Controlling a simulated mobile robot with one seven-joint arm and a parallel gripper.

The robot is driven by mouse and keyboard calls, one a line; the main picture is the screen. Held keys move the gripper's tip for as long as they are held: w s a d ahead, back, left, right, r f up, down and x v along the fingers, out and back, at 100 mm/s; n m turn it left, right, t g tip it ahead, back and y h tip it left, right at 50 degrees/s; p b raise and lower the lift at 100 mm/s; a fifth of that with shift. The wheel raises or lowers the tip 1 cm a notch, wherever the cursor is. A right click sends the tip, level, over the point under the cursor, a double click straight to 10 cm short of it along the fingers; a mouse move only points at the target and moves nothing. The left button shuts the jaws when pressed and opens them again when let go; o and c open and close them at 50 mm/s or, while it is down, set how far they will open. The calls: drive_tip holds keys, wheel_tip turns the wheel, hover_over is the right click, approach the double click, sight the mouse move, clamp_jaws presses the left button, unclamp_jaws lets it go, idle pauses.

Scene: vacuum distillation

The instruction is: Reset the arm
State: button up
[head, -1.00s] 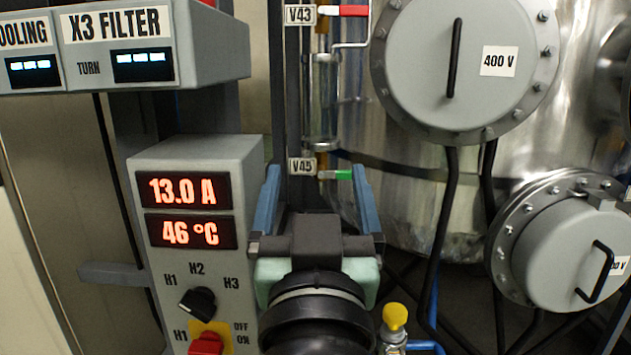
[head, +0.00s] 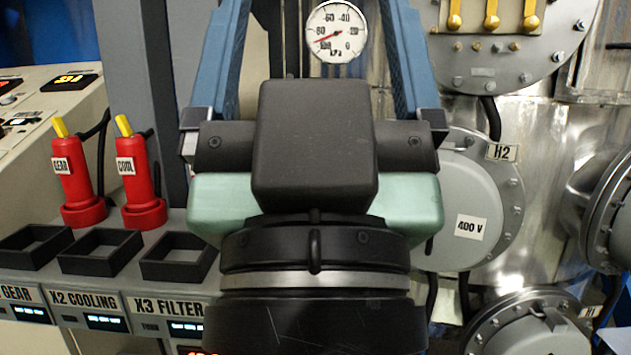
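My gripper (head: 315,15) is large in the middle of the head view, with its black wrist below and pale green body. Its two blue fingers point up and stand wide apart, running up to the top edge of the picture. I see nothing held between them; the tips are at or beyond the top edge. A round pressure gauge (head: 337,32) shows in the gap between the fingers, behind them. My wrist and gripper hide much of the panel and vessel behind.
Two red plugs with yellow tips, GEAR (head: 76,178) and COOL (head: 136,175), stand left above square black sockets (head: 97,251). Below is the X2 COOLING and X3 FILTER panel (head: 168,306). Right is a metal vessel with a 400 V cover (head: 475,195) and flanges.

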wheel_tip(320, 180, up, 17)
drive_tip(key=p, duration=1.5)
drive_tip(key=shift+r, duration=0.15)
